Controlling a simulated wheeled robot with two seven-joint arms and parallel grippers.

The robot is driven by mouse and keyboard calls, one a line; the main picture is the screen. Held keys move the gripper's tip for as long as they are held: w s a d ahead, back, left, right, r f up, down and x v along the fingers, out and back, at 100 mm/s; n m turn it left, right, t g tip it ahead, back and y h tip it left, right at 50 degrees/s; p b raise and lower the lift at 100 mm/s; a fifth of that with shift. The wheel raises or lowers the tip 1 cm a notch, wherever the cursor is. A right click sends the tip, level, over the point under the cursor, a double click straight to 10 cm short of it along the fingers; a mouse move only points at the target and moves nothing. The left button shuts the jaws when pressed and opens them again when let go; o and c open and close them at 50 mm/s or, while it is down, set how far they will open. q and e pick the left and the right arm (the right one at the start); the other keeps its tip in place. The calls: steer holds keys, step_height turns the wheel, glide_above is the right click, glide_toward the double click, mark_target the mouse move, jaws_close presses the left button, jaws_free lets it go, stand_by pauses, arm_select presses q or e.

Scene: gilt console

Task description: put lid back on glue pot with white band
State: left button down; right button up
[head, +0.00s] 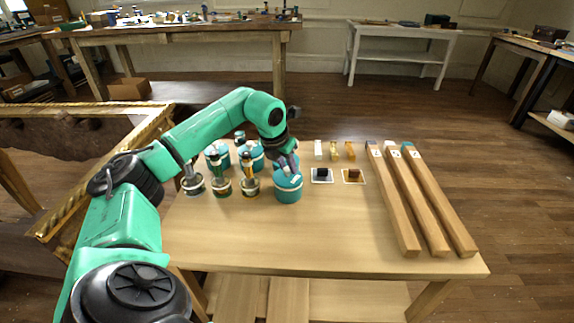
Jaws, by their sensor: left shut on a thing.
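My left gripper (288,168) reaches in from the left and points down over the front teal pot (288,189). It is shut on what looks like the lid at the top of this pot; the fingers cover much of it, and I cannot tell whether the lid rests on the pot or is held just above. More teal pots (217,156) stand behind to the left, partly hidden by my arm. Three jars with brushes (250,187) stand in a row left of the front pot. I cannot make out which pot has the white band. My right gripper is not in view.
Two small squares with dark blocks (321,176) lie right of the front pot, with small upright pieces (335,151) behind. Three long wooden bars (418,200) lie on the right. The table's front part (290,240) is clear. A gilt frame (70,215) stands left.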

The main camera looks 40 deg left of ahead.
arm_select(q)
steer(key=shift+w+r+p, duration=0.1)
steer(key=shift+w+p, duration=0.1)
steer(key=shift+p, duration=0.4)
stand_by(0.6)
steer(key=shift+f, duration=0.2)
stand_by(0.6)
stand_by(0.4)
steer(key=shift+c, duration=0.2)
jaws_free()
stand_by(0.3)
